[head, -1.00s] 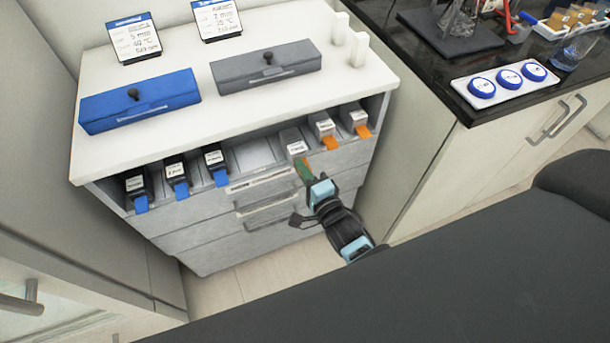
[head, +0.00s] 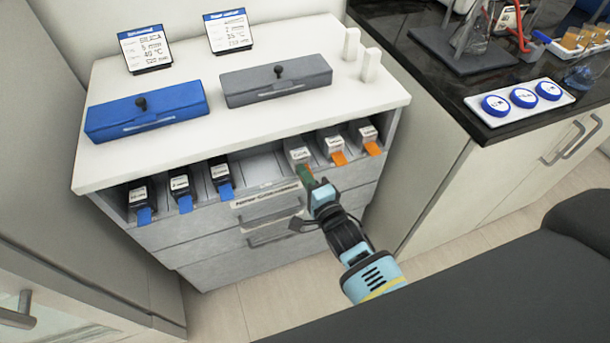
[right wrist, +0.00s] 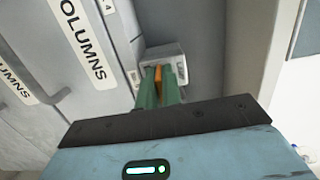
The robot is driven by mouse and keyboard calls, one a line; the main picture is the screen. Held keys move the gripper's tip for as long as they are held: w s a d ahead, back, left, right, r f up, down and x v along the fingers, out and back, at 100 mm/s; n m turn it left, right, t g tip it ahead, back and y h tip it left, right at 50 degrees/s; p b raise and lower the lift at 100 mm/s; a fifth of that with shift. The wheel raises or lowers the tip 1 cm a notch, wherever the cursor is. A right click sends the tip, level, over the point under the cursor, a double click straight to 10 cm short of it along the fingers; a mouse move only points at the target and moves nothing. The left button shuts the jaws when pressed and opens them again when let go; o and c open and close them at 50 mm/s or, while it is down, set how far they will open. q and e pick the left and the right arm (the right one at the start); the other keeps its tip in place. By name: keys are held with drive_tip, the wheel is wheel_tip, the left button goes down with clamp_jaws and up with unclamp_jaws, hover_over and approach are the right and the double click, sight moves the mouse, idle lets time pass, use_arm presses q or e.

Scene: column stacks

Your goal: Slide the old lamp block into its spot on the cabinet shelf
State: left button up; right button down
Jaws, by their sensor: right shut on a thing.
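The lamp block (head: 297,151) is a light grey box with a small label on top. It is in the open shelf of the white cabinet (head: 362,108), left of two similar blocks with orange tabs. My right gripper (head: 306,176) is shut on its orange tab at the shelf front. In the right wrist view, the green fingers (right wrist: 162,88) close on the orange tab, and the block's end (right wrist: 163,53) is beyond them. The block's rear is hidden under the cabinet top. My left gripper is not in view.
Three dark blocks with blue tabs (head: 181,188) stand at the shelf's left. An empty slot (head: 258,168) lies between them and the held block. Drawers with handles (head: 272,208) are below the shelf. A dark-topped counter (head: 420,66) stands to the right.

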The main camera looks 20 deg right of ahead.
drive_tip(key=c, duration=1.5)
unclamp_jaws()
drive_tip(key=shift+s, duration=0.1)
drive_tip(key=s+d, duration=0.1)
drive_tip(key=s, duration=0.6)
drive_tip(key=shift+s, duration=0.25)
drive_tip(key=shift+d, duration=0.1)
